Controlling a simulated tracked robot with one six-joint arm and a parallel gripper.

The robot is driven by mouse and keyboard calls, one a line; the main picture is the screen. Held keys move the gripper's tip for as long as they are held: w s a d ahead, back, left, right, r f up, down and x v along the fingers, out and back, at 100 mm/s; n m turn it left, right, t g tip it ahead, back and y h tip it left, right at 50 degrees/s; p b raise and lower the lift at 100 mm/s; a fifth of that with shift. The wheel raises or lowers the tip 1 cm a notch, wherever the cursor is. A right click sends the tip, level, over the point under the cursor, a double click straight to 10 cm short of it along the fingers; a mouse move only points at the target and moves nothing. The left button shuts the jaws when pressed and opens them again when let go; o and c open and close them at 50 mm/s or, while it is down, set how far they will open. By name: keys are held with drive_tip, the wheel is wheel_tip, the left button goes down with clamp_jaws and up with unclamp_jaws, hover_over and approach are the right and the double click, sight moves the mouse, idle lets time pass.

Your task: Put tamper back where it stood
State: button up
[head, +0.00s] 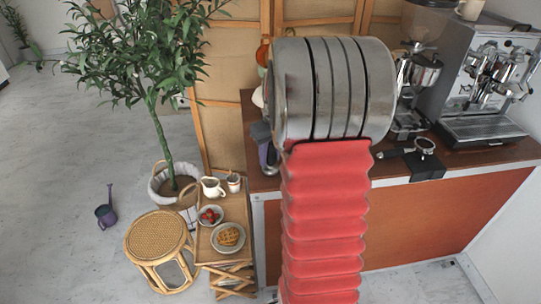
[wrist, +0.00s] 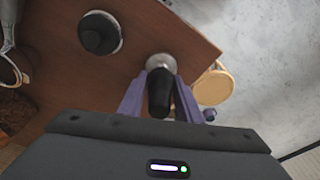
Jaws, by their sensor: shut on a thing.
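In the wrist view the tamper (wrist: 160,63) has a silver round base and a black handle. My gripper (wrist: 158,88) has purple fingers shut on its black handle, one on each side. The silver base points away from my gripper, above or on the brown counter (wrist: 150,28) near its edge; I cannot tell whether it touches. In the head view my own arm hides most of the tamper, and only a bit of my gripper (head: 263,152) shows at the counter's left end.
An espresso machine (head: 487,85), a grinder (head: 412,85) and a portafilter (head: 425,148) are to the right. A small table (head: 235,207) with a plate and jug, and a rattan stool (head: 158,237), stand below left.

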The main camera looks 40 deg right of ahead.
idle(0.3)
drive_tip(key=o, duration=1.2)
drive_tip(key=shift+c, duration=0.2)
wheel_tip(320, 180, up, 12)
drive_tip(key=s, duration=0.2)
drive_tip(key=shift+a, duration=0.15)
drive_tip(key=shift+w, duration=0.1)
drive_tip(key=s+a+r+t, duration=0.1)
drive_tip(key=s+a+r, duration=0.1)
drive_tip(key=a, duration=0.7)
drive_tip(key=s+a+r+t, duration=0.1)
drive_tip(key=s+a+r, duration=0.1)
drive_tip(key=a, duration=0.7)
drive_tip(key=s+a+f+n+t, duration=0.1)
drive_tip(key=s+a+f, duration=0.3)
drive_tip(key=s+a, duration=0.7)
drive_tip(key=shift+a+n+t, duration=0.4)
drive_tip(key=shift+a, duration=0.7)
